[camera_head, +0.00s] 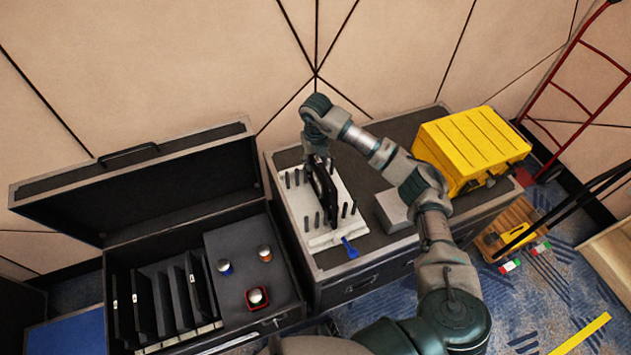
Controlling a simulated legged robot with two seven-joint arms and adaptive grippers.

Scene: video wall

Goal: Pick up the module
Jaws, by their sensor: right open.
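A thin black module (326,196) stands on edge among dark pegs on a white rack (325,240). The rack sits on the carpeted top of a closed case. My right gripper (318,160) is open and points down at the far upper end of the module. It partly covers that end, and I cannot tell whether the fingers touch it. Several similar dark panels (142,303) stand upright in slots inside the open case at left. My left gripper is not in view.
The open case (277,322) holds small round knobs (257,298) on a grey panel. A grey block (393,212) and a yellow toolbox (470,145) sit right of the rack. A blue-handled item (350,248) lies at the rack's front. A red hand truck (585,95) leans at far right.

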